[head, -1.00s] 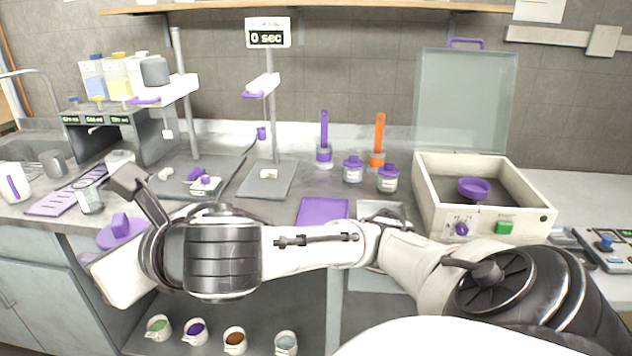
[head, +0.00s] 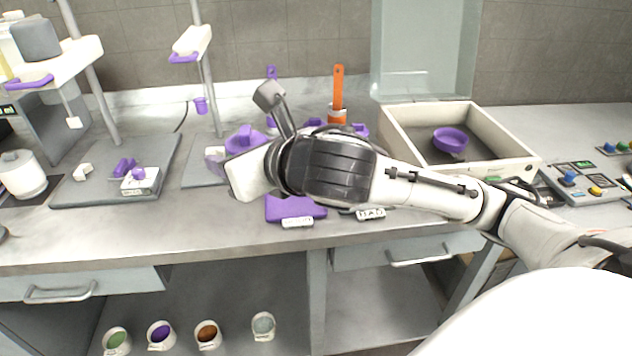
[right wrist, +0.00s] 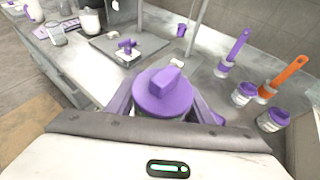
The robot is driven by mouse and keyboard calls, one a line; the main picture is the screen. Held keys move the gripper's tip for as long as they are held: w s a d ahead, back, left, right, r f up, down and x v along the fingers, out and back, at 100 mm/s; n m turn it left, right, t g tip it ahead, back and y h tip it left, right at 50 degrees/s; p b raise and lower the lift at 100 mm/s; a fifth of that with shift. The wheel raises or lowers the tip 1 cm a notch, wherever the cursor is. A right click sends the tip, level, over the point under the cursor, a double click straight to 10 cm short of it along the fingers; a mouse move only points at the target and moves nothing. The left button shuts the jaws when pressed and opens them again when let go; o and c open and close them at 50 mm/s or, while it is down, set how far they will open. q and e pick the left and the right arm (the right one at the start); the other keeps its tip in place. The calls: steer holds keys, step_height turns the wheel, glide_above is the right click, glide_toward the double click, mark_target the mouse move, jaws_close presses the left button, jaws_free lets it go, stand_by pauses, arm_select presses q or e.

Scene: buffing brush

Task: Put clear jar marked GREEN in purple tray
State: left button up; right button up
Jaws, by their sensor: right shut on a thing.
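My right gripper (right wrist: 166,112) is shut on a jar with a purple knobbed lid (right wrist: 163,92). In the head view the lid (head: 244,140) shows beyond my right wrist, above the bench. The jar's body is mostly hidden, and I cannot read its label. The purple tray (head: 290,208) lies flat near the bench's front edge with a small white label before it. In the head view it is below and slightly right of the held jar, partly behind my wrist. My left gripper is in neither view.
A second labelled place (head: 370,213) lies right of the purple tray, mostly hidden by my arm. Purple-lidded jars (right wrist: 244,93) and an orange-handled brush (head: 337,95) stand behind. An open box (head: 398,135) with a purple bowl (head: 450,139) is right. A stand (head: 205,90) rises left.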

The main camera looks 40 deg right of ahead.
steer(key=w+d+f, duration=0.5)
steer(key=w+d, duration=0.3)
steer(key=d, duration=0.4)
steer(key=shift+y, duration=0.4)
steer(key=f, duration=0.1)
steer(key=f+b, duration=0.1)
steer(key=f, duration=0.1)
steer(key=d+f, duration=0.1)
steer(key=f, duration=0.1)
steer(key=shift+f, duration=0.25)
step_height(320, 180, down, 4)
steer(key=shift+f+b, duration=0.15)
steer(key=shift+b, duration=0.2)
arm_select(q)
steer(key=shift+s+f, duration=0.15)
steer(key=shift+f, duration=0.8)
arm_select(e)
steer(key=shift+w, duration=0.1)
steer(key=shift+f, duration=0.15)
steer(key=o, duration=1.2)
steer(key=shift+c, duration=0.2)
